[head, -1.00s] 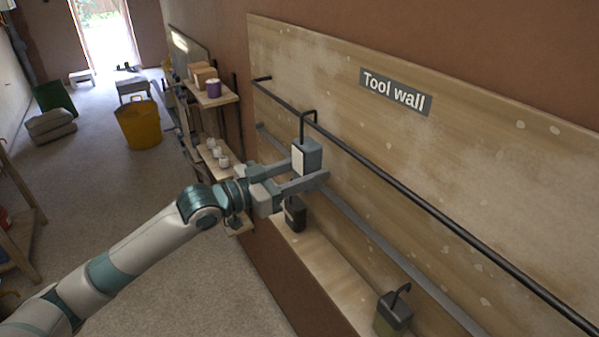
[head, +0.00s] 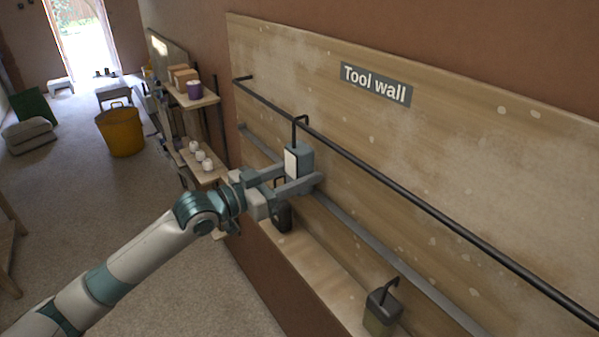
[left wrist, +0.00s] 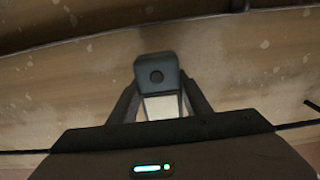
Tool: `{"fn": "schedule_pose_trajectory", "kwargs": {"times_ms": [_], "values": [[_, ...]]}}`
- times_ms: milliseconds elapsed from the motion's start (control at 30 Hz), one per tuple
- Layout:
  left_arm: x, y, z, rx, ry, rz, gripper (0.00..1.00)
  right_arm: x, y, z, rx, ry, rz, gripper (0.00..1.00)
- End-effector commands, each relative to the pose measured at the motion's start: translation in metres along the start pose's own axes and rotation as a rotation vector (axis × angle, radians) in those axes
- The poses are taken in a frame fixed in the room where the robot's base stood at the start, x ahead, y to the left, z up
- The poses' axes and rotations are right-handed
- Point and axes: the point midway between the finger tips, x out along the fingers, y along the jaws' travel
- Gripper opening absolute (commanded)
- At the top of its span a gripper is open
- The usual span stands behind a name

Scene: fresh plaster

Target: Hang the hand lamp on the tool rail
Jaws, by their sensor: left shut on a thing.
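The hand lamp (head: 299,162) is a grey-teal box with a pale front panel and a black hook on top. My left gripper (head: 296,184) is shut on its body and holds it roughly upright in front of the tool wall. The tool rail (head: 400,195) is a long black bar along the wooden board. The lamp's hook overlaps the rail in the head view; I cannot tell whether it is over the bar or in front of it. In the left wrist view the lamp's dark end (left wrist: 157,72) shows between the fingers. My right gripper is not in view.
Below, a ledge holds a dark item (head: 283,217), partly hidden by my gripper, and another hooked box (head: 382,312). A grey strip (head: 350,228) runs under the rail. Shelves (head: 205,170) with cups stand at left; a yellow bucket (head: 120,132) is on the floor.

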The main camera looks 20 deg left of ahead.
Motion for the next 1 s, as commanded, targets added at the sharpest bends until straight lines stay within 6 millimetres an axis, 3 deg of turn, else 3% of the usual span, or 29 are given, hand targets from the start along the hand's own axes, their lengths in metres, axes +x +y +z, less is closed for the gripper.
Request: {"fn": "schedule_pose_trajectory", "kwargs": {"times_ms": [167, 200, 300, 733, 1000], "values": [[0.000, 0.000, -0.001, 0.001, 0.001, 0.000, 0.15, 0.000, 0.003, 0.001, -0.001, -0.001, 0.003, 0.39], [0.000, 0.000, -0.001, 0.001, 0.001, 0.000, 0.48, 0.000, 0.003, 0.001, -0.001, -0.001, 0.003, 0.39], [0.000, 0.000, -0.001, 0.001, 0.001, 0.000, 0.65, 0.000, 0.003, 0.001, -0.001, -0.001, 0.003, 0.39], [-0.005, 0.000, 0.001, 0.001, 0.000, -0.001, 0.65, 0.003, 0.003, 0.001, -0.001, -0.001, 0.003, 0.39], [-0.034, 0.000, 0.004, 0.003, -0.002, -0.001, 0.65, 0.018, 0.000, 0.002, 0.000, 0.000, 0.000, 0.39]]}}
